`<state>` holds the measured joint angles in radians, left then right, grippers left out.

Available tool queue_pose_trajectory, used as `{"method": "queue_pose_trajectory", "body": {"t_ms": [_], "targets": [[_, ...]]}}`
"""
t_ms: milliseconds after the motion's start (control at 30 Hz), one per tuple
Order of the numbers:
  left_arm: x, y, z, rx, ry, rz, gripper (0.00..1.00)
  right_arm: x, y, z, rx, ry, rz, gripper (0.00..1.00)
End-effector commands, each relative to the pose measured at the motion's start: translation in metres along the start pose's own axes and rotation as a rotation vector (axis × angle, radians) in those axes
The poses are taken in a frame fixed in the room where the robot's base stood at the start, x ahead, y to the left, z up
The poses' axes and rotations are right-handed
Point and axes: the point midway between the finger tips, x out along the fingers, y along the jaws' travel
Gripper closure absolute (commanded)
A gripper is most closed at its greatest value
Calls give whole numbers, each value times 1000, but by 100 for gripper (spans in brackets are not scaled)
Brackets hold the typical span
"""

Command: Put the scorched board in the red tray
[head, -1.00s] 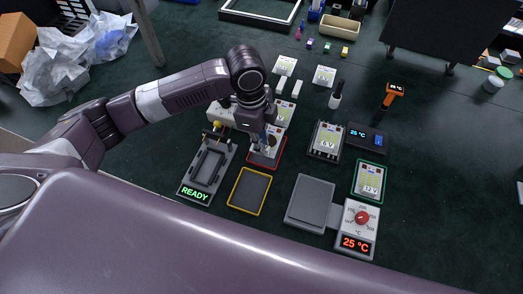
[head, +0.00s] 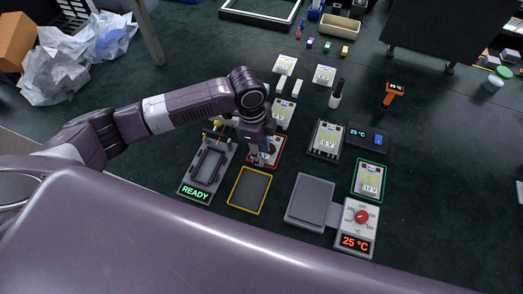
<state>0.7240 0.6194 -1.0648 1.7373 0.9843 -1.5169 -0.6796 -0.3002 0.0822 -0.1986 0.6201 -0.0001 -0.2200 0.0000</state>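The red tray (head: 282,151) is a red-rimmed tray near the middle of the head view. A pale board (head: 272,156) shows in or just above it, mostly hidden by my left gripper (head: 261,161). The gripper points down over the tray, at the board. I cannot tell whether its fingers are closed on the board or apart. Scorch marks are too small to make out on any board. My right gripper is not in view.
A yellow-rimmed tray (head: 249,191) is empty. A fixture reading READY (head: 191,193) stands left. A 6 V board (head: 327,136), a green-rimmed tray (head: 359,180) with a 12 V board, and a hotplate (head: 310,201) with dial stand right. Loose boards (head: 285,65) lie behind.

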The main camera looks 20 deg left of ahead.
Motion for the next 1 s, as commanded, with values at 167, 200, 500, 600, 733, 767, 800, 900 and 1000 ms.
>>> {"method": "queue_pose_trajectory", "body": {"t_ms": [167,200,500,600,733,767,800,900,1000], "targets": [[0,0,0,0,0,0,70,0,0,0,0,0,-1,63],[0,0,0,0,0,0,70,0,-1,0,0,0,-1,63],[-31,-1,0,2,1,-5,70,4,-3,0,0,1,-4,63],[-53,-2,0,2,1,-5,70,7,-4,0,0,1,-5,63],[-82,-2,0,1,1,-6,70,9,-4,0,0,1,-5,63],[-87,-2,0,1,1,-5,70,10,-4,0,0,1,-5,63],[-94,-1,0,1,1,-4,70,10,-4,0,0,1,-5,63],[-109,-1,-1,1,1,-3,70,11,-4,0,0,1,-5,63],[-118,-1,-1,0,1,-2,70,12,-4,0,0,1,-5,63]]}}
